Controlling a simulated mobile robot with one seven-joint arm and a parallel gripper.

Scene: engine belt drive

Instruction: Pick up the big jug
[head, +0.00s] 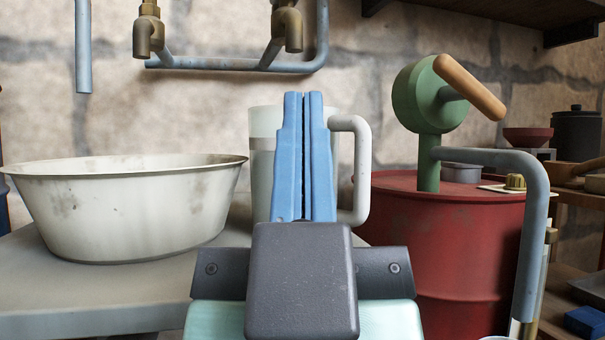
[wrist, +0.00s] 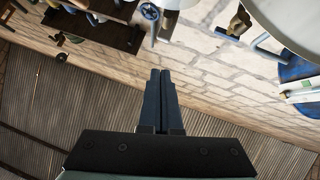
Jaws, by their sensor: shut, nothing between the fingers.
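The big jug (head: 264,130) is a pale grey-green, translucent vessel with a thick white handle (head: 362,165) on its right side. It stands upright behind my gripper in the head view, at the right end of the grey counter. My gripper (head: 303,97) has two blue fingers pressed together, pointing up, with nothing between them. The fingers hide the middle of the jug; I cannot tell how far in front of it they are. In the wrist view the shut fingers (wrist: 160,75) show dark, and I cannot make out the jug for certain there.
A wide, stained metal basin (head: 120,205) stands on the counter (head: 120,295) left of the jug. A red drum (head: 445,245) with a green hand pump (head: 425,95) and bent grey pipe (head: 525,180) is on the right. Brass taps (head: 148,35) hang from the wall above.

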